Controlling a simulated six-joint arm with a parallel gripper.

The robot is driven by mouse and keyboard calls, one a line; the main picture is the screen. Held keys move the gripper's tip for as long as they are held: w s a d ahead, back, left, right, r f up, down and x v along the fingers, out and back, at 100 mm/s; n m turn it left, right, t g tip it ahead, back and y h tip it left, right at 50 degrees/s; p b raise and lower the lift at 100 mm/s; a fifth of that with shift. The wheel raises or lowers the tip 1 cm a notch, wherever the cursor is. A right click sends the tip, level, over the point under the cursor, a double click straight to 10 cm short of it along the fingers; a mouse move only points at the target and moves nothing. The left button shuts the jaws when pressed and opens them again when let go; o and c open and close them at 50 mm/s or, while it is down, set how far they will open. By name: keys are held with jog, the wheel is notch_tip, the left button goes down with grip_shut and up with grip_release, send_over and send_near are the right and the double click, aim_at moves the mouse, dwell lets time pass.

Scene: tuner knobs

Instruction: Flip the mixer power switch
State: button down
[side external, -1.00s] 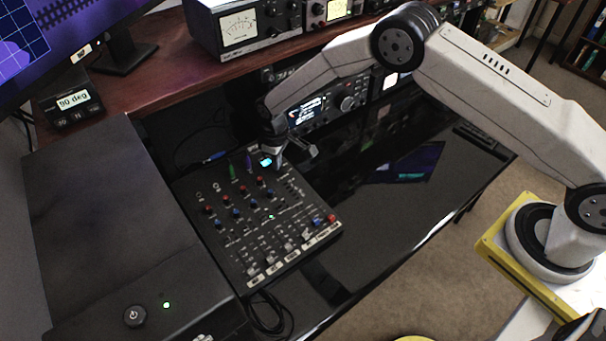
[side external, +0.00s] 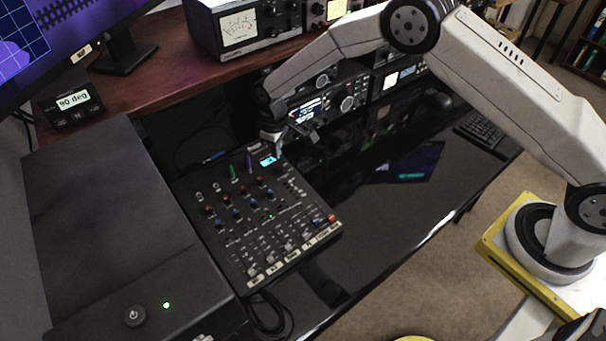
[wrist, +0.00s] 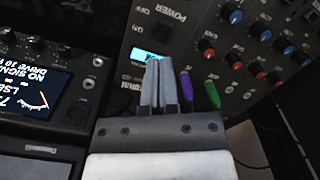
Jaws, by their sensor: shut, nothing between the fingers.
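The black mixer (side external: 302,203) lies on the glossy desk, with knobs, sliders and a small lit display (side external: 268,160) at its far end. My gripper (side external: 279,153) is just above that far end, near the display. In the wrist view my gripper (wrist: 160,64) has its two grey fingers together and empty, their tips beside the lit display (wrist: 143,56). The POWER label (wrist: 167,15) with OFF and ON marks lies a little beyond the fingertips. A dark shape (wrist: 163,31) by these marks looks like the power switch; its position is too dim to tell.
Purple (wrist: 186,86) and green (wrist: 212,95) pieces stand on the mixer close to the fingers. A radio unit with a lit screen (side external: 306,110) is behind my gripper. A large black box (side external: 105,215) stands left of the mixer.

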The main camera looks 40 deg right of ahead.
jog(key=shift+r, duration=1.35)
jog(key=s+d+r+m+t, duration=0.1)
jog(key=s+d+r+m, duration=0.2)
jog(key=s+d+r, duration=0.7)
jog(key=s+d+r+m, duration=0.1)
jog(key=s+d, duration=0.1)
jog(key=s, duration=0.6)
jog(key=s+d+r+m+t, duration=0.1)
jog(key=s+d+m, duration=0.1)
jog(key=s, duration=0.5)
jog(key=shift+s+d+r+t, duration=0.2)
jog(key=shift+s+d+t, duration=0.1)
jog(key=shift+s+d, duration=0.1)
